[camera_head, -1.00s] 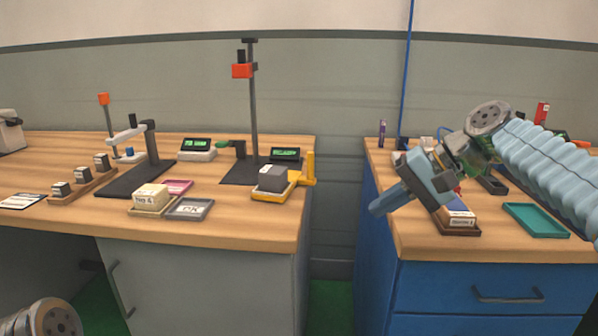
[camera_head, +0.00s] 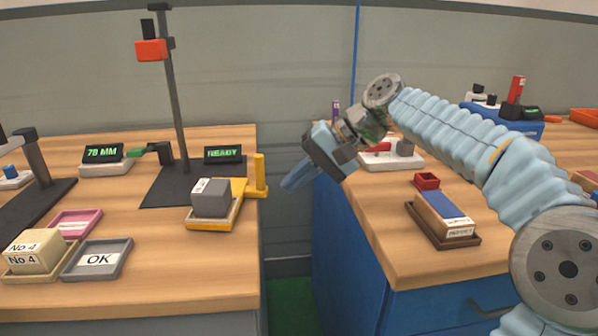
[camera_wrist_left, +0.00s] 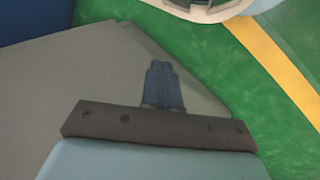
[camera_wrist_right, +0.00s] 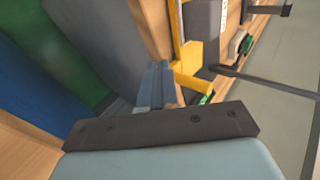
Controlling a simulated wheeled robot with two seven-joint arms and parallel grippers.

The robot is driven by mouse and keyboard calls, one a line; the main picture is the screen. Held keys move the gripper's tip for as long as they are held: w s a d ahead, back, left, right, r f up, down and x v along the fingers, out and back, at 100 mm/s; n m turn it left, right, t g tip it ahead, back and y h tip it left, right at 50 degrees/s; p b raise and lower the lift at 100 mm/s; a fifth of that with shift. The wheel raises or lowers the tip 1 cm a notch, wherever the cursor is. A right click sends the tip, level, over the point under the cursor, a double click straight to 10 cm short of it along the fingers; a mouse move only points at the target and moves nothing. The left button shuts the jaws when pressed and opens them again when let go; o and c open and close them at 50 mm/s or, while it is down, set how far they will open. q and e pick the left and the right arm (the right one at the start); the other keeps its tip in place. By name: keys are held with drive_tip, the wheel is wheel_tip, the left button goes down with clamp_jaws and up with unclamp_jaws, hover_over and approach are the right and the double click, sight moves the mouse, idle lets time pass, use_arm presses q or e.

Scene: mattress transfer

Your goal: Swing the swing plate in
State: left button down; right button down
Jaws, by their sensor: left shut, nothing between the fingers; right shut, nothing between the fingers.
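The yellow swing plate (camera_head: 234,213) sits at the right edge of the left bench, out in front of the stand's dark base. It carries a grey block (camera_head: 211,198) with a white label. An upright yellow handle (camera_head: 260,174) stands at its right end. My right gripper (camera_head: 290,184) is shut and empty, just right of the handle, over the gap between the benches. In the right wrist view, the yellow plate (camera_wrist_right: 191,62) lies beyond the shut fingers (camera_wrist_right: 160,82); contact cannot be told. My left gripper (camera_wrist_left: 162,82) is shut and empty, above a grey surface and green floor.
The stand's post (camera_head: 178,100) carries a red-orange head (camera_head: 151,50). A display (camera_head: 223,154) beside it reads READY. A grey OK tray (camera_head: 97,261) and a tray of No 4 blocks (camera_head: 38,252) lie front left. The blue cabinet (camera_head: 345,240) borders the gap on the right.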

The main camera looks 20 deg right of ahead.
sight(239, 206)
drive_tip(key=x, duration=0.6)
drive_tip(key=shift+s+b, duration=0.15)
drive_tip(key=shift+b, duration=0.15)
drive_tip(key=shift+w+a+r, duration=0.1)
drive_tip(key=shift+w+a, duration=0.2)
drive_tip(key=shift+a, duration=0.25)
drive_tip(key=shift+w+a+r, duration=0.1)
drive_tip(key=shift+w+a, duration=0.15)
drive_tip(key=shift+a, duration=0.3)
drive_tip(key=shift+w+a, duration=0.3)
drive_tip(key=shift+a, duration=0.3)
drive_tip(key=shift+a+p, duration=0.15)
drive_tip(key=shift+p, duration=0.15)
